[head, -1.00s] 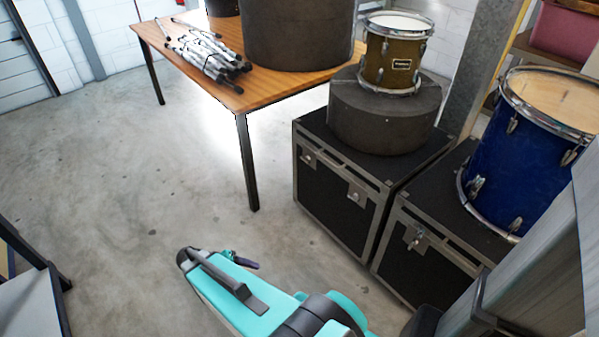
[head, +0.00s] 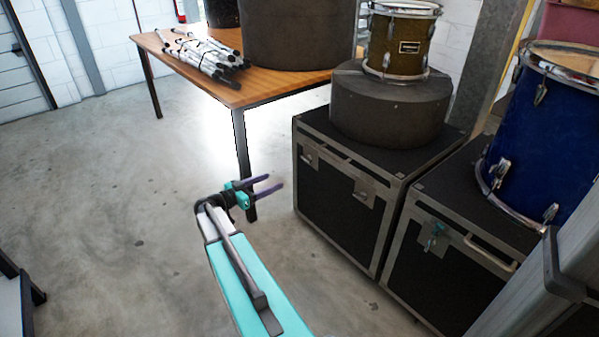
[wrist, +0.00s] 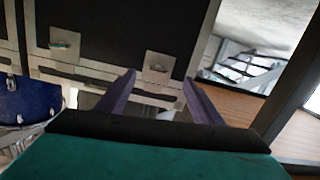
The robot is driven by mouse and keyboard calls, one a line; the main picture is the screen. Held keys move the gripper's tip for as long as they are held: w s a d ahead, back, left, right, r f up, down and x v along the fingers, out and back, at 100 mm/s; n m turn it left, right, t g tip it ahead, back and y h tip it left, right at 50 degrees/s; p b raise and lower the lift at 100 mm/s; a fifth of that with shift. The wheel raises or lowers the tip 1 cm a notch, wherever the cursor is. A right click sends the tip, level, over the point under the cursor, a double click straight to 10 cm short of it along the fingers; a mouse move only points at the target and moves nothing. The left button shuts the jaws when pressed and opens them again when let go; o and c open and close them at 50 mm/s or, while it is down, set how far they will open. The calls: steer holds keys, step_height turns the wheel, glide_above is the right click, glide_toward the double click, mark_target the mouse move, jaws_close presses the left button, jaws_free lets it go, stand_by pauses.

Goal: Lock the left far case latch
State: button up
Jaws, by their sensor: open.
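The far black case (head: 335,195) has two metal latches on its front. The left latch (head: 309,159) sits near the top left corner and the right latch (head: 364,192) farther right. In the wrist view, which looks upside down, the left latch (wrist: 157,67) shows between and beyond my fingertips. The right latch (wrist: 65,43) lies to its left there. My gripper (head: 275,182) is open and empty, with its purple fingers pointing toward the case front, apart from it. It also shows in the wrist view (wrist: 160,76). Whether the left latch is locked I cannot tell.
A nearer black case (head: 440,275) with its own latch (head: 435,238) stands to the right, bearing a blue drum (head: 545,135). A round dark case (head: 390,105) and small drum (head: 400,40) sit on the far case. The wooden table's leg (head: 243,165) stands behind my gripper.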

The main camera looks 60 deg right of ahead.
mark_target(304, 159)
steer(key=shift+d+r+m+h+b, duration=0.45)
steer(key=shift+d+r+m, duration=0.35)
steer(key=shift+d+r, duration=0.35)
steer(key=b+x, duration=0.2)
steer(key=x, duration=1.1)
steer(key=shift+s+d+b, duration=0.25)
steer(key=shift+d+b, duration=0.1)
steer(key=shift+b, duration=0.05)
steer(key=shift+c, duration=0.2)
steer(key=c, duration=1)
steer(key=shift+a, duration=0.2)
steer(key=shift+d, duration=0.15)
